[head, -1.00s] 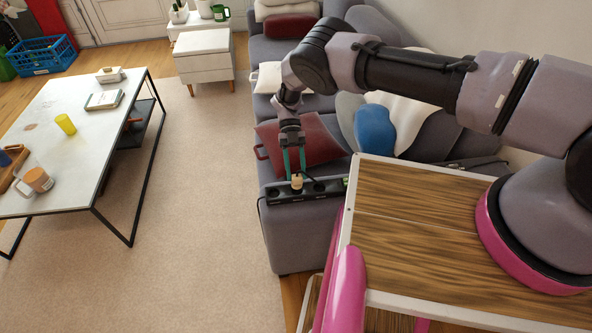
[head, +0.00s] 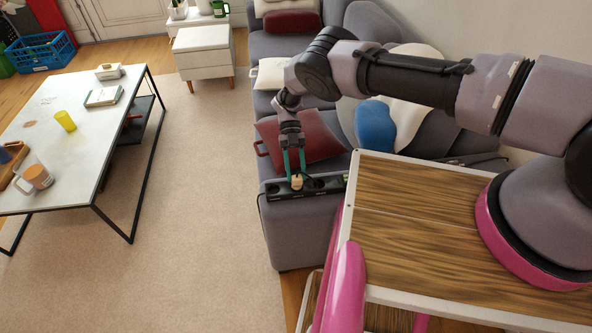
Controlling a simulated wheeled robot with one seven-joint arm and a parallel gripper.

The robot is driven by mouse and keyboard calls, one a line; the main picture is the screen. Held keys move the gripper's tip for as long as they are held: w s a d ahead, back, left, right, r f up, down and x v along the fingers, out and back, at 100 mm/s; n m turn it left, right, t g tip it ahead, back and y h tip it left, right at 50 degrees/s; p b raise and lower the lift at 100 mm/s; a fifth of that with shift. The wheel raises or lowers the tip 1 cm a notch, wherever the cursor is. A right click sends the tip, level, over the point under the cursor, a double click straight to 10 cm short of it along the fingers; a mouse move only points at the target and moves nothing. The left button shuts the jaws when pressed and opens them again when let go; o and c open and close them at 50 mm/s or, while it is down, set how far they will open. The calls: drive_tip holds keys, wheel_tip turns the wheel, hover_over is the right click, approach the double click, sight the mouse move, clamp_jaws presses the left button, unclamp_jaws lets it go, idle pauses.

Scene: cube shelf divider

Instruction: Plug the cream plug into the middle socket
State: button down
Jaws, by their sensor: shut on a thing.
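The black power strip (head: 268,194) lies across the top of the grey sofa arm, with a socket visible on either side of the plug. The small cream plug (head: 297,183) is upright over the middle of the strip, at the middle socket. I cannot tell whether its prongs are in the holes or just above them. My gripper (head: 295,172) points down with its two teal fingers shut on the cream plug. The middle socket is hidden beneath the plug.
A dark red cushion (head: 322,143) lies on the sofa just behind my gripper. My wood-topped body is close on the right of the strip. The coffee table (head: 75,165) with mugs stands far left, with open carpet (head: 190,190) between.

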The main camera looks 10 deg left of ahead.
drive_tip(key=shift+f, duration=0.65)
drive_tip(key=shift+c, duration=1.7)
unclamp_jaws()
drive_tip(key=shift+v, duration=2.45)
